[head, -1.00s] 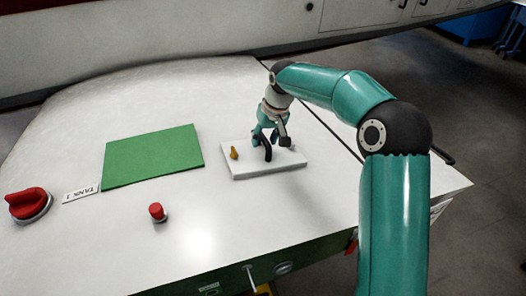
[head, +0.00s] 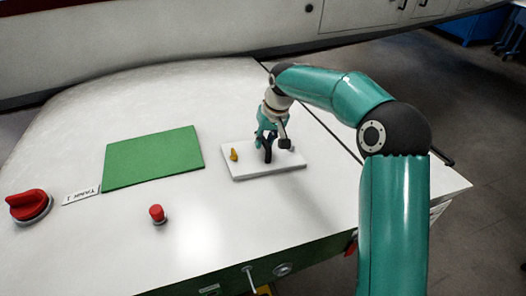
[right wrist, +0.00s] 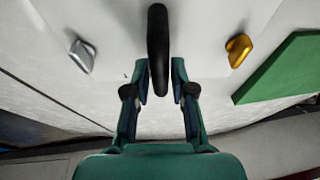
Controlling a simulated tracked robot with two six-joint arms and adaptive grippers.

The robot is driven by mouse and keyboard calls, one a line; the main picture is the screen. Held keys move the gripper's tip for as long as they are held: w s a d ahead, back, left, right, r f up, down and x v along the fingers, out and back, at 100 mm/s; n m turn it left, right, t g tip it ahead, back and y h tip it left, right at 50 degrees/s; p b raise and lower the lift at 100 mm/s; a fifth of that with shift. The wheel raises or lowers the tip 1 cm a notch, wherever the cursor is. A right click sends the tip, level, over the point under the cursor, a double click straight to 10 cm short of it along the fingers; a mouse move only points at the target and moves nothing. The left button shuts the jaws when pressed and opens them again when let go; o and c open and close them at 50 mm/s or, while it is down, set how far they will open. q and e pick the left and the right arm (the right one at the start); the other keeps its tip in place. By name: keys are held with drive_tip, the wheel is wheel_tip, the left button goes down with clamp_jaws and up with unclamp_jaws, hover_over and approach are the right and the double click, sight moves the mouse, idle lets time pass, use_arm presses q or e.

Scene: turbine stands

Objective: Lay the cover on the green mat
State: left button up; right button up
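The cover (head: 240,173) is a white rectangular plate with a black arched handle (right wrist: 157,45), a yellow knob (head: 234,154) and a grey knob (right wrist: 82,55). It lies flat on the white table, right of the green mat (head: 153,157), apart from it. The mat is bare and also shows in the right wrist view (right wrist: 285,70). My right gripper (head: 267,146) is down at the cover's handle. In the right wrist view its fingers (right wrist: 159,85) stand on either side of the handle, with small gaps showing. My left gripper is out of view.
A red knob (head: 28,204) and a "TANK 1" label (head: 81,195) are left of the mat. A small red button (head: 157,213) stands in front of it. The table (head: 205,85) is clear behind the mat.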

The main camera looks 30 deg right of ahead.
clamp_jaws()
drive_tip(key=shift+d+r+p, duration=0.1)
drive_tip(key=shift+r+p, duration=0.5)
drive_tip(key=shift+r, duration=0.05)
drive_tip(key=shift+w+d+r+p, duration=0.1)
drive_tip(key=shift+r+p, duration=0.75)
drive_tip(key=shift+r, duration=0.05)
